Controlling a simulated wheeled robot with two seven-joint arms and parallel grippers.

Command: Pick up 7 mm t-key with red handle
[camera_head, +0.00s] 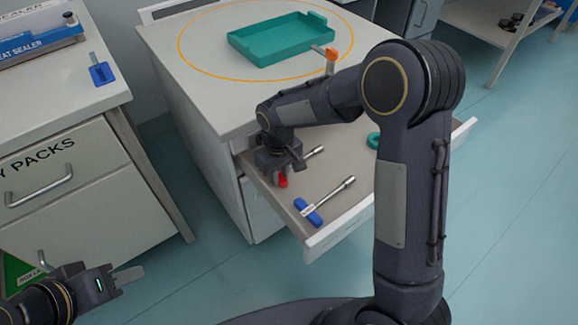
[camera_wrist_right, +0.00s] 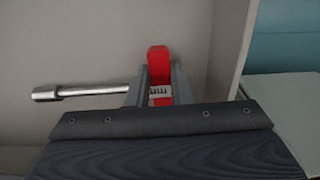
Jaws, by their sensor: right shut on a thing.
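The t-key with the red handle (camera_wrist_right: 159,62) lies in the open drawer, its metal shaft (camera_wrist_right: 85,90) pointing left in the right wrist view. My right gripper (camera_wrist_right: 158,80) is shut on the red handle, one finger on each side. In the head view the red handle (camera_head: 283,181) shows just below my right gripper (camera_head: 281,172), and part of its shaft shows beside the fingers. A small label with dark marks sits on the handle, too small to read surely. My left gripper (camera_head: 128,278) is at the lower left, away from the drawer; its finger opening is unclear.
A blue-handled t-key (camera_head: 308,212) lies in the same drawer (camera_head: 340,226), near its front. A green round item (camera_head: 373,141) is partly hidden by my right arm. On the cabinet top are a teal tray (camera_head: 278,42) and an orange-handled tool (camera_head: 331,56).

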